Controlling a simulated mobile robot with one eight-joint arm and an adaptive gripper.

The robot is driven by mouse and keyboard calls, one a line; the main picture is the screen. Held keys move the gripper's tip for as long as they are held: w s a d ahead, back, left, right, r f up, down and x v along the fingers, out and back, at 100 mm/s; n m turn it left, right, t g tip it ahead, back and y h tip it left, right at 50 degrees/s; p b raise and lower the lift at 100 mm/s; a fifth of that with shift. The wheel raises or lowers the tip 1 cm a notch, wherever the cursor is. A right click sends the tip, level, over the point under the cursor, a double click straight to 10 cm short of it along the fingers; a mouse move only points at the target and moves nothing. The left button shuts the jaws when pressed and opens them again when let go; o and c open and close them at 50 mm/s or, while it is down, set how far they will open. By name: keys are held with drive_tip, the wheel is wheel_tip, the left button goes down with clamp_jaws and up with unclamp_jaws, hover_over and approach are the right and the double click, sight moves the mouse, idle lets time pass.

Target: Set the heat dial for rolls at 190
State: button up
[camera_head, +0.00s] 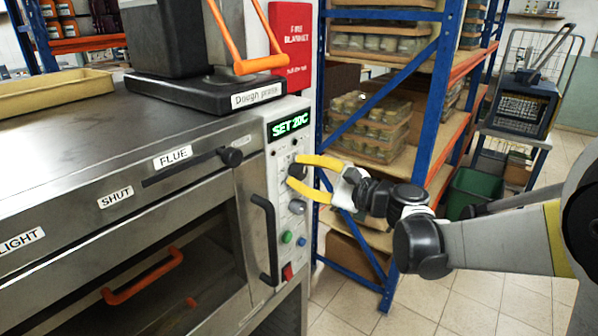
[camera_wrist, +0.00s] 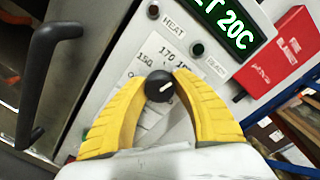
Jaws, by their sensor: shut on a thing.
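The oven's heat dial (camera_wrist: 159,88) is a round black knob with a pale pointer line, on the oven's control panel (camera_wrist: 110,85). My gripper (camera_wrist: 160,82) has its two yellow fingers closed on either side of the dial. In the head view my gripper (camera_head: 296,172) reaches the panel from the right, at the black dial (camera_head: 297,170). A white scale label behind the dial shows "150" and "170"; marks further right are partly hidden by a finger. The green display (camera_head: 289,125) reads "SET 20C". A "HEAT" label and small lamps (camera_wrist: 198,48) sit above the dial.
Below the dial are a grey knob (camera_head: 297,207), a green button (camera_head: 287,237) and a red switch (camera_head: 288,272). A black door handle (camera_head: 265,240) stands out left of them. The dough press (camera_head: 205,90) is on top. Blue shelving (camera_head: 425,110) stands close behind my gripper.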

drive_tip(key=shift+m, duration=1)
drive_tip(key=o, duration=1.2)
drive_tip(key=v, duration=1.2)
